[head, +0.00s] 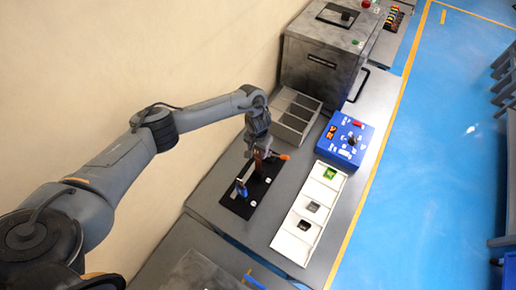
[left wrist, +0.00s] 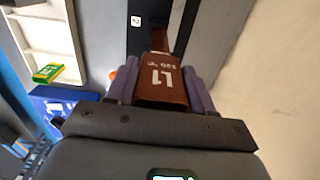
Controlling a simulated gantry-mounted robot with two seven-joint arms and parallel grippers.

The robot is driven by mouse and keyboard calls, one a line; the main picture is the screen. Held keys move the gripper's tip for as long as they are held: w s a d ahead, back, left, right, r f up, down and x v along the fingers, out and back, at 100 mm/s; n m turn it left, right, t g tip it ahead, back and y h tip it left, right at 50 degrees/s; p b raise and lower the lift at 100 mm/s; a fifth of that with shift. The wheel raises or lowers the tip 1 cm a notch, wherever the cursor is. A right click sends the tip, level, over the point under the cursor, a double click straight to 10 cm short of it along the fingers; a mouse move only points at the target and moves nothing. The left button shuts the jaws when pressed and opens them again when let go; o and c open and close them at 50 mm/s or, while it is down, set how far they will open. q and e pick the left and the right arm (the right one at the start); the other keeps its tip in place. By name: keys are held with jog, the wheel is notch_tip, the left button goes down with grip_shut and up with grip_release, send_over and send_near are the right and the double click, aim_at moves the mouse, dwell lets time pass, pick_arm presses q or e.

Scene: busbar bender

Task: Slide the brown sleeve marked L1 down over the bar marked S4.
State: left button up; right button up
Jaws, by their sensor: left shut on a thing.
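My left gripper (head: 261,147) is over the black base plate (head: 236,207) on the bench. It is shut on the brown sleeve (left wrist: 162,84), whose white L1 marking faces the left wrist camera. The two fingers (left wrist: 160,72) press on the sleeve's sides. In the head view the sleeve (head: 258,157) is small and partly hidden by the gripper. A narrow dark brown piece (left wrist: 178,22) shows beyond the sleeve; I cannot tell whether it is a bar or whether the sleeve is around it. No S4 marking is readable. My right gripper is not in view.
A blue upright piece (head: 241,187) stands on the plate, left of the gripper. An orange-tipped part (head: 284,156) is close on the right. A white tray (head: 293,243), blue control box (head: 341,137), grey bin (head: 297,112) and large metal cabinet (head: 318,68) stand nearby.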

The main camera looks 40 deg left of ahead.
pick_arm(q)
jog(key=shift+f+b, duration=0.55)
jog(key=shift+f, duration=0.85)
jog(key=o, duration=1.4)
jog(key=shift+o, duration=0.2)
